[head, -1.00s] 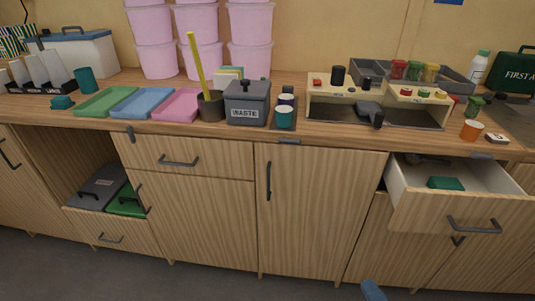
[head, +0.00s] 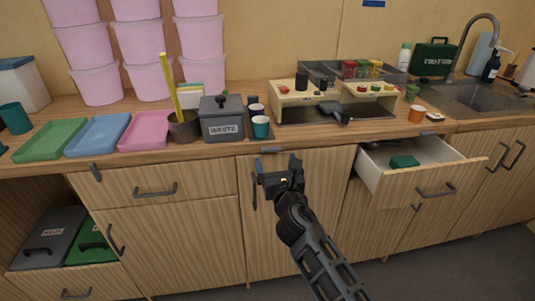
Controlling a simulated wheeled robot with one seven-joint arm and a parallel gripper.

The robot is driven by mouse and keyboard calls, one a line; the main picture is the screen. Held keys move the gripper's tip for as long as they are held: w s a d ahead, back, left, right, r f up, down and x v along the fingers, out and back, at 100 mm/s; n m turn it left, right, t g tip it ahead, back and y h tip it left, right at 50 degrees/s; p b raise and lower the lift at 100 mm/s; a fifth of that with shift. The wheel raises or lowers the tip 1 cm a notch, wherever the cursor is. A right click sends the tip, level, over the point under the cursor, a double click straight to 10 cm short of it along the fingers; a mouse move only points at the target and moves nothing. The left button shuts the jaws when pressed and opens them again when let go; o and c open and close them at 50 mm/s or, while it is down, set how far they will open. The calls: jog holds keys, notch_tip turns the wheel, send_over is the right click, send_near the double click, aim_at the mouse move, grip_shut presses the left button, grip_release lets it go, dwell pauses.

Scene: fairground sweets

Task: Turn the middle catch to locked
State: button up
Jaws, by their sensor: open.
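The middle catch (head: 271,150) is a small grey bar on the counter's front edge, above the middle cupboard door (head: 322,190). It lies flat along the edge. The left catch (head: 96,172) hangs downward over the left drawer front. My gripper (head: 279,169) is open, with its two fingers pointing up. In the picture it is just below the middle catch, in front of the middle door. Nothing shows between the fingers. I cannot tell how far the fingertips are from the catch, but they seem apart from it.
A drawer (head: 415,190) stands pulled open to the right, with a green item (head: 404,161) inside. Above the catch, cups (head: 260,127) and a grey waste bin (head: 222,120) stand near the counter edge. A stove-like unit (head: 335,104) stands further right.

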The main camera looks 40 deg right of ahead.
aim_at(272, 151)
jog(key=shift+x, duration=2.6)
jog(key=shift+c, duration=0.4)
jog(key=c, duration=1)
jog(key=shift+o, duration=0.2)
